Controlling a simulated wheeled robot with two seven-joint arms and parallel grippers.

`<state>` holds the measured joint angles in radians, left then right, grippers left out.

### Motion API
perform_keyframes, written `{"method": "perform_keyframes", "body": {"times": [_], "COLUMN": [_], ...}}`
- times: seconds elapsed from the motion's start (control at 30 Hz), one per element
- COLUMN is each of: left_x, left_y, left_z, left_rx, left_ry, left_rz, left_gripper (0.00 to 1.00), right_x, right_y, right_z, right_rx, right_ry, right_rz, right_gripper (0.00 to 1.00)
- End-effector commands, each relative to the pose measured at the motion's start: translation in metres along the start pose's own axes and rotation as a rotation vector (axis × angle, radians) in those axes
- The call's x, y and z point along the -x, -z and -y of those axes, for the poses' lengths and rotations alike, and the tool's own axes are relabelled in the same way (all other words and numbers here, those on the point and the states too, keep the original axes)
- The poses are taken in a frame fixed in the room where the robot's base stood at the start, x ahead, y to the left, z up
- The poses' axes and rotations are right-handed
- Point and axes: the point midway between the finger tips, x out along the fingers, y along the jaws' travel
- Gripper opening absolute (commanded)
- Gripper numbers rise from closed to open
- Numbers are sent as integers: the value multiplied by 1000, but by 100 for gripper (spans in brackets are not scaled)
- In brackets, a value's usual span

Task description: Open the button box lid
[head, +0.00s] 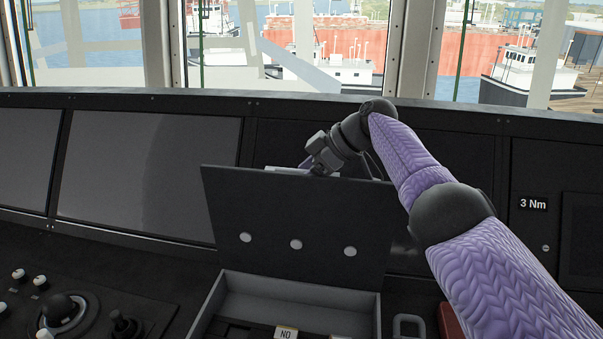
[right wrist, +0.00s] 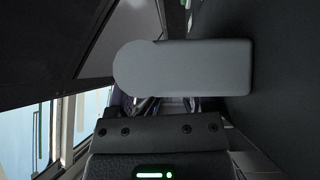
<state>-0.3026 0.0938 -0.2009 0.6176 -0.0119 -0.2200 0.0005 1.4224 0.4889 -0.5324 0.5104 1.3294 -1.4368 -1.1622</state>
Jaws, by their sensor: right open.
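The button box (head: 300,284) is a grey box on the console at the bottom centre of the head view, with its inside showing. Its dark lid (head: 298,215) stands raised, nearly upright, with three pale round discs on the face toward me. My right gripper (head: 316,166) is open at the lid's upper edge, and its fingertips are partly hidden behind the lid. I cannot tell if it touches the lid. In the right wrist view a grey round-ended piece (right wrist: 182,68) covers the middle, and a dark surface lies at right. My left gripper is not in view.
Dark screens (head: 148,178) line the console behind the box. A joystick (head: 122,322) and several white-topped knobs stand at left. A grey handle (head: 410,326) and a red item (head: 450,322) are right of the box. Windows run along the back.

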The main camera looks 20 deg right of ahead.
Motion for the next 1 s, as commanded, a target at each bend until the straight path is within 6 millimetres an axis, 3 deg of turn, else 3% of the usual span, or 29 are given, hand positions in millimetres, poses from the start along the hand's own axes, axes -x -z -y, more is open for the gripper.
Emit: {"method": "perform_keyframes", "body": {"times": [0.2,0.33,0.5,1.0], "left_x": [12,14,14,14], "left_y": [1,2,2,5], "left_z": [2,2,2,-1], "left_rx": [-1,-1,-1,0], "left_ry": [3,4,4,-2], "left_rz": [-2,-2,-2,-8], "left_gripper": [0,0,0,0], "right_x": [58,80,88,88], "right_y": [2,1,0,0], "right_z": [-1,-1,0,0], "right_rx": [1,0,0,0], "right_ry": [-6,-4,-2,-1], "right_rz": [0,0,1,1], "right_gripper": [67,67,67,67]}}
